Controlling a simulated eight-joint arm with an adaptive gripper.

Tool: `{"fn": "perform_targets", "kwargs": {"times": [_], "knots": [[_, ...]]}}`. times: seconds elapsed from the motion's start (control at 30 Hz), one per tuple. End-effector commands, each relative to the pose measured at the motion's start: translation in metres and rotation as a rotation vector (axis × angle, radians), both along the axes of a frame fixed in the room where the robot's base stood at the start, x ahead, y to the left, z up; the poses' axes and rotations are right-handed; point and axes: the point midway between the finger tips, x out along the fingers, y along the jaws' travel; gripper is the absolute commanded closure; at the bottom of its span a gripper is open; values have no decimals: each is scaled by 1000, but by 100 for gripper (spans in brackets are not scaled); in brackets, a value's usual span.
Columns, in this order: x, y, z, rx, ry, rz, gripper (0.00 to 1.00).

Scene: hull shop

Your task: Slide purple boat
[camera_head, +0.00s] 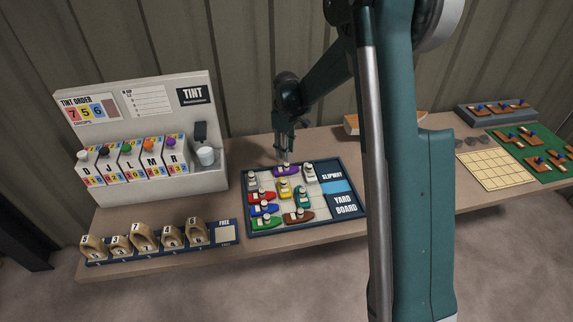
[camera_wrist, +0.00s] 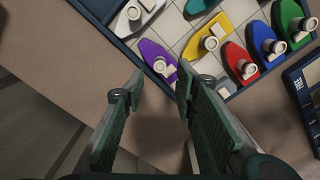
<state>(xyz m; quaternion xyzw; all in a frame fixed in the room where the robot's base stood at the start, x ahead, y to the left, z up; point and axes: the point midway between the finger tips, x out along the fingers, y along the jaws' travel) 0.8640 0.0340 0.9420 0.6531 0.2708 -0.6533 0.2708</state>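The purple boat (camera_head: 279,171) lies at the far edge of the yard board (camera_head: 335,211), with a light round post on top. My gripper (camera_head: 285,155) is just above and behind it in the head view. In the wrist view the purple boat (camera_wrist: 152,53) shows just beyond my fingertips (camera_wrist: 159,78), which are spread wide with nothing between them. I cannot tell whether a finger touches the boat.
A white boat (camera_head: 309,173) stands right of the purple one, a yellow boat (camera_head: 284,188) in front. Red, blue, green, teal and brown boats fill more of the board. A tint station (camera_head: 140,90) stands left; numbered wooden blocks (camera_head: 143,237) stand in front of it.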

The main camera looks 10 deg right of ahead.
Motion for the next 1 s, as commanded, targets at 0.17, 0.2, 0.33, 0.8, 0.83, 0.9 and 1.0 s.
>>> {"fn": "perform_targets", "kwargs": {"times": [0.17, 0.2, 0.33, 0.8, 0.83, 0.9, 1.0], "knots": [[0, 0, -5, 0, 0, 0, 71], [0, 0, -7, 0, 0, 0, 71], [0, 0, -17, 0, 0, 0, 71], [0, 0, -69, 0, 0, 0, 71], [0, 0, -71, 0, 0, 0, 71], [0, 0, -74, 0, 0, 0, 71], [0, 0, -77, 0, 0, 0, 71]]}}
